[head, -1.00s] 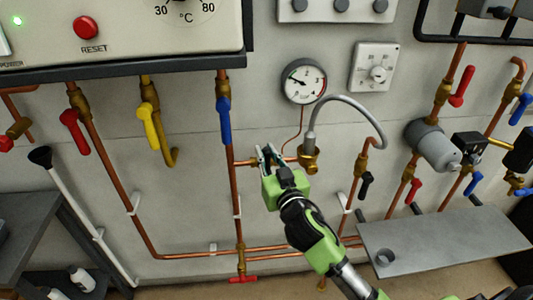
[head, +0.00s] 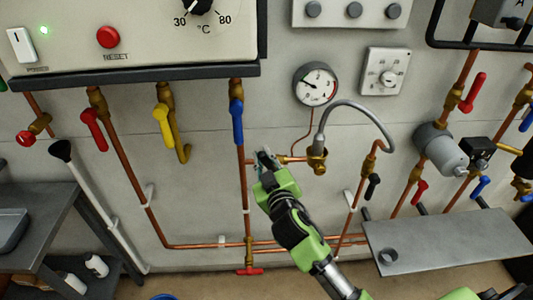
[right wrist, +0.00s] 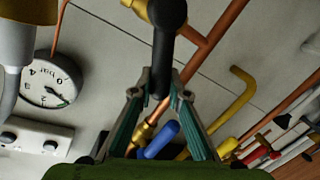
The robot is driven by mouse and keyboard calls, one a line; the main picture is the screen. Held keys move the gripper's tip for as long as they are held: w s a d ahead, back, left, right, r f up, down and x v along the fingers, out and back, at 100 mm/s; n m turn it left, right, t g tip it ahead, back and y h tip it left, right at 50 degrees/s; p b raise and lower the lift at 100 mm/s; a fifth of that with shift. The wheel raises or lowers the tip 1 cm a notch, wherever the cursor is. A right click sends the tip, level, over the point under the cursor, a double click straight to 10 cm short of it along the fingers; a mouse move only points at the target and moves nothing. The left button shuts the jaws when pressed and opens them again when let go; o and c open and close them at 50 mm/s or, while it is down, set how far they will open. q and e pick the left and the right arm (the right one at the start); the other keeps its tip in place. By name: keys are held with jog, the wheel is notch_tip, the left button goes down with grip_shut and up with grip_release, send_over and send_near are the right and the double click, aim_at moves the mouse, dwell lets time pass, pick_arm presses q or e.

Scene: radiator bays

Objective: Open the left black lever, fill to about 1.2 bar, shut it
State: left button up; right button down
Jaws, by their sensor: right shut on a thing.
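The left black lever (right wrist: 167,40) hangs from a brass valve in the right wrist view, with its end between my right fingertips. My right gripper (right wrist: 165,92) is shut on it. In the head view the right gripper (head: 265,160) covers the lever, beside the brass fitting (head: 317,157) under the grey hose. The round pressure gauge (head: 316,85) is on the wall above. Its needle points towards the left side, but the exact value is too small to read. It also shows, turned, in the right wrist view (right wrist: 50,82). My left gripper is not in view.
A second black lever (head: 373,186) is on the pipe right of my forearm. A blue lever (head: 237,120) and a copper pipe (head: 242,185) stand close left of the gripper. The grey hose (head: 365,108) arches above right. A grey shelf (head: 450,242) juts out lower right.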

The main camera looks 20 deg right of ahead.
jog(key=shift+a, duration=0.1)
dwell(0.4)
jog(key=c, duration=1.9)
grip_release()
jog(key=s, duration=0.4)
jog(key=s+a, duration=0.1)
jog(key=s, duration=0.3)
jog(key=s+r, duration=0.1)
jog(key=s, duration=0.2)
jog(key=shift+s+a, duration=0.15)
jog(key=shift+s, duration=0.25)
